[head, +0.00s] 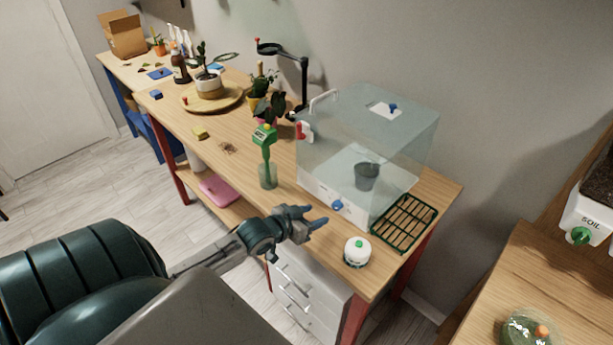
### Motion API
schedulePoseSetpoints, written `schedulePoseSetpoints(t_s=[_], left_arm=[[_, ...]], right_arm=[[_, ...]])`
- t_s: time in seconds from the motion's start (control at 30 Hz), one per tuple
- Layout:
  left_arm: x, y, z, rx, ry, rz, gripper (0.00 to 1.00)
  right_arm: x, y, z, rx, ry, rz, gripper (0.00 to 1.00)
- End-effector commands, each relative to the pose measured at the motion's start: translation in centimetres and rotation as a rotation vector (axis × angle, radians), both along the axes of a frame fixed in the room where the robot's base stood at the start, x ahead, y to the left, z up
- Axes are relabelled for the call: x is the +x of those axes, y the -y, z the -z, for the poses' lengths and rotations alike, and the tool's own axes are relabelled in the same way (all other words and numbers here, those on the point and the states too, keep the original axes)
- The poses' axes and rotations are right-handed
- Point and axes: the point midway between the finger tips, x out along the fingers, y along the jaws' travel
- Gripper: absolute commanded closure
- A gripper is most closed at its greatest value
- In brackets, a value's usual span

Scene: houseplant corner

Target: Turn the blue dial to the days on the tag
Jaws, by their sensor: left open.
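A blue dial (337,205) sits low on the white front base of a clear-walled box (368,140) on the wooden bench. A second small blue knob (392,107) is on a white plate on the box's lid. My left gripper (317,215) is open and empty, just left of and nearer than the front dial, with its fingers pointing towards it; I see no contact. A green device with a pale face (264,135) stands in a glass in front of the box. No tag with readable days shows. My right gripper is not in view.
A dark pot (367,176) stands inside the box. Potted plants stand further back.

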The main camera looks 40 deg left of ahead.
Motion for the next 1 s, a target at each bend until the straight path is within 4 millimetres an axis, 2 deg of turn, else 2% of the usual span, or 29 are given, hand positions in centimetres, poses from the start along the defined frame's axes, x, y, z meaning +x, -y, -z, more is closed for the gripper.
schedulePoseSetpoints(t_s=[0.2, 0.87, 1.0], left_arm=[[-2.0, -0.3, -0.8, 0.003, -0.001, 0.0, 0.52], [-2.3, -0.3, -0.9, 0.001, -0.002, -0.001, 0.52], [-3.6, 0.9, -0.1, 0.018, -0.056, -0.01, 0.52]], right_arm=[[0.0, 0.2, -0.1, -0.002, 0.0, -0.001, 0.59], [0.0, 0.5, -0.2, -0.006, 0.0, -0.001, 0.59], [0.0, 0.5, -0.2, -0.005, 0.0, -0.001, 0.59]])
